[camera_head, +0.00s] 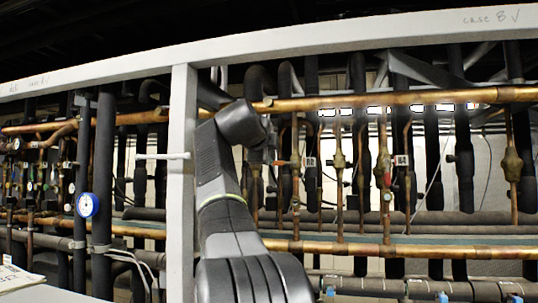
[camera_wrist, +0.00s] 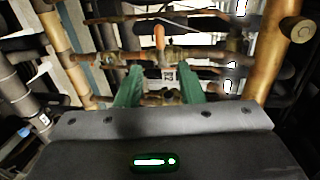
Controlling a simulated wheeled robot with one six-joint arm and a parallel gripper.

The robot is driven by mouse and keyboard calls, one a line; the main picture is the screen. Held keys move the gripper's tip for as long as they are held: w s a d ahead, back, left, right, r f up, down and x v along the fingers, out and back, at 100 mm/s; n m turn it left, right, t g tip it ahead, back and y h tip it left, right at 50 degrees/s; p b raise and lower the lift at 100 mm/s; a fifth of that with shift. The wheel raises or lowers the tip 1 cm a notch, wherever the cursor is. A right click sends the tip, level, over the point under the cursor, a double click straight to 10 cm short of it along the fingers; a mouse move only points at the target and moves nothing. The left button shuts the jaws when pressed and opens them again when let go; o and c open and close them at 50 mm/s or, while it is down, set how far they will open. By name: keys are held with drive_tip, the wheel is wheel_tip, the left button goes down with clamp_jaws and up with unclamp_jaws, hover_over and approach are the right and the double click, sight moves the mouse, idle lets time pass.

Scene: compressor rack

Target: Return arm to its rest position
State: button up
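My arm rises from the bottom middle of the head view, beside the white upright post, and its upper end reaches up near the long copper pipe (camera_head: 400,100). My gripper is hidden in the head view. In the wrist view my gripper (camera_wrist: 160,85) shows two green fingers, set apart with a gap between them. Nothing is held between the fingers. Beyond the gap are copper pipe fittings (camera_wrist: 165,55) with an orange-red part (camera_wrist: 159,36) and a small white tag (camera_wrist: 168,76); they seem apart from the fingers.
A white frame post (camera_head: 181,190) stands just left of my arm, under a white top beam (camera_head: 300,42). Black insulated pipes (camera_head: 463,160) and copper pipes crowd the rack. In the wrist view a thick copper pipe (camera_wrist: 270,50) is close at the right.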

sight(278, 162)
drive_tip(key=p+x, duration=0.5)
drive_tip(key=x, duration=0.8)
drive_tip(key=shift+w+d+f, duration=0.1)
drive_tip(key=shift+w, duration=0.3)
